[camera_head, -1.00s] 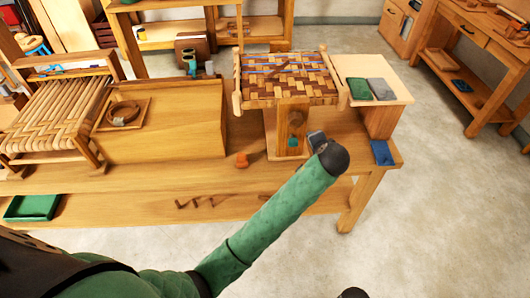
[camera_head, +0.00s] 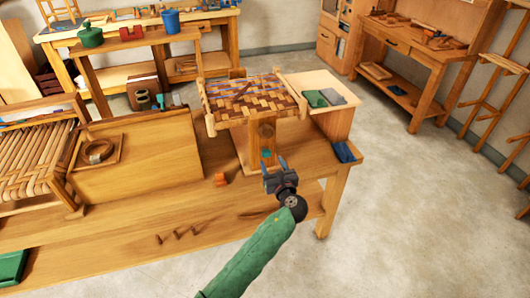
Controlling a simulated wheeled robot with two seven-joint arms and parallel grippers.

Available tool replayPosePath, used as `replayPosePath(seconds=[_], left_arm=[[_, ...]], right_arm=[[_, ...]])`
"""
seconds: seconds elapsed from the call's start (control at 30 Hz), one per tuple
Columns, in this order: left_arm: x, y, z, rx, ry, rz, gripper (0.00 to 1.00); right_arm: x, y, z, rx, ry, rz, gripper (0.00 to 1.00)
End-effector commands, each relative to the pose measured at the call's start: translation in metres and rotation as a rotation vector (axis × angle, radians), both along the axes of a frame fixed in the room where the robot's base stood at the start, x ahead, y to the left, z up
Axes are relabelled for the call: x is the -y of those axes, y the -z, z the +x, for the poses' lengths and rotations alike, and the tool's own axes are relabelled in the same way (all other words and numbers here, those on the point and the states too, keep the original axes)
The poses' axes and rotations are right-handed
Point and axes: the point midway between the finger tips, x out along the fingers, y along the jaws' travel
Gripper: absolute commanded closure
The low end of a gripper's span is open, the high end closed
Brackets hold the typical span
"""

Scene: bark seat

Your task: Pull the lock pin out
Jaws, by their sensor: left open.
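A woven bark seat (camera_head: 255,97) rests on a wooden stand on the workbench. The stand's upright post (camera_head: 253,140) carries a round wooden part and, lower down, a small teal piece (camera_head: 266,154). I cannot tell for sure whether this teal piece is the lock pin. My left gripper (camera_head: 275,164) is in front of the post, just below the teal piece in the picture, with its two fingers apart and nothing seen between them. Whether the fingers touch anything is not clear. My right gripper is not in view.
An orange piece (camera_head: 221,180) and several small pegs (camera_head: 176,235) are on the workbench (camera_head: 110,240). A wooden box with a bark coil (camera_head: 99,151) is at the left. Green and grey cloths (camera_head: 315,98) lie right of the seat, near a blue item (camera_head: 345,152).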

Motion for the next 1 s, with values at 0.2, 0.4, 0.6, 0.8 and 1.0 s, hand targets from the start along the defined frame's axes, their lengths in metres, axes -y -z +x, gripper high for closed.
replayPosePath(seconds=[0.2, 0.4, 0.6, 0.8, 1.0], left_arm=[[-0.007, -0.003, 0.018, -0.004, -0.002, 0.010, 0.47], [-0.015, -0.003, 0.046, -0.004, -0.001, 0.009, 0.47], [-0.022, -0.001, 0.067, -0.005, -0.002, 0.008, 0.47], [-0.024, -0.001, 0.074, -0.003, -0.001, 0.005, 0.47], [-0.024, 0.000, 0.074, -0.004, -0.001, 0.005, 0.47]], right_arm=[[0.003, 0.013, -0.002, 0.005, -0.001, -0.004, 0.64], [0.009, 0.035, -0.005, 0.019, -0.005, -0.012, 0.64], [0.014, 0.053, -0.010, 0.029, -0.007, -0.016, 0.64], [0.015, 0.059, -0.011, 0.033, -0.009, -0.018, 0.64], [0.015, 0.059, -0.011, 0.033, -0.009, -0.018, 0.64]])
